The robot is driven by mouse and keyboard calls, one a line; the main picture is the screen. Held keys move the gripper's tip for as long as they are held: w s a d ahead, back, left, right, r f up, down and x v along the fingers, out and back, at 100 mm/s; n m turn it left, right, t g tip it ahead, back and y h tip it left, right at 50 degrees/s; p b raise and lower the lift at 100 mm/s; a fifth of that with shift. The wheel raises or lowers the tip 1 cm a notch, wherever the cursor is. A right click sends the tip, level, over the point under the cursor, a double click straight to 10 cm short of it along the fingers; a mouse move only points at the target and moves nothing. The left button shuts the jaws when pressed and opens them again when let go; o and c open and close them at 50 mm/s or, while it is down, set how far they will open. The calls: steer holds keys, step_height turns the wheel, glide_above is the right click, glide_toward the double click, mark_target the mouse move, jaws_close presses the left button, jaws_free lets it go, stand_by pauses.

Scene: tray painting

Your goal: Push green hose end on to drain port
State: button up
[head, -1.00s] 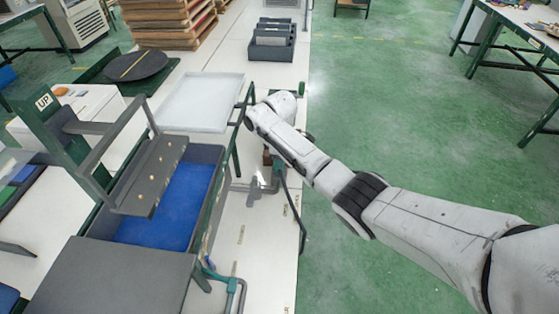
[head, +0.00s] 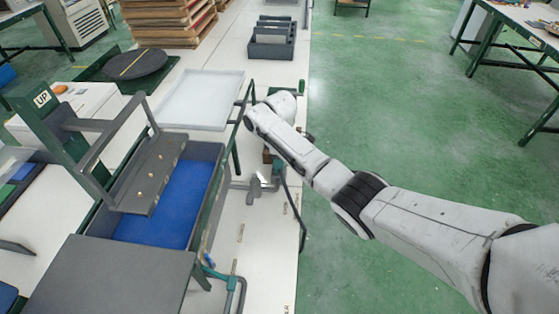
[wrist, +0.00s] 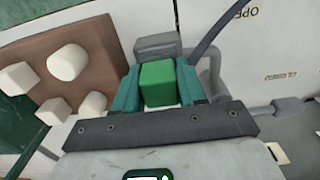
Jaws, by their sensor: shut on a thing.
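A green hose end (wrist: 158,84) sits between the two teal fingers of my gripper (wrist: 159,92) in the wrist view. The gripper is shut on it. A grey block-shaped fitting (wrist: 158,45) lies just beyond the green piece; I cannot tell whether it is the drain port or whether the two touch. A dark hose (wrist: 216,32) runs off at the top; it also shows along the bench edge in the head view (head: 295,208). A grey fitting (head: 254,190) stands on the bench below my wrist.
A brown board with white knobs (wrist: 85,70) is close on the left in the wrist view. A blue-lined tank (head: 180,205) stands left of my arm, with a white tray (head: 200,100) behind it. Teal pipework (head: 222,277) is at the tank's near corner. Green floor is open on the right.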

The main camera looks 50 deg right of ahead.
steer(key=o, duration=1.6)
steer(key=shift+c, duration=0.2)
steer(key=shift+r+p, duration=2.8)
steer(key=shift+r, duration=0.2)
step_height(320, 180, up, 11)
steer(key=b, duration=0.1)
steer(key=shift+f, duration=0.15)
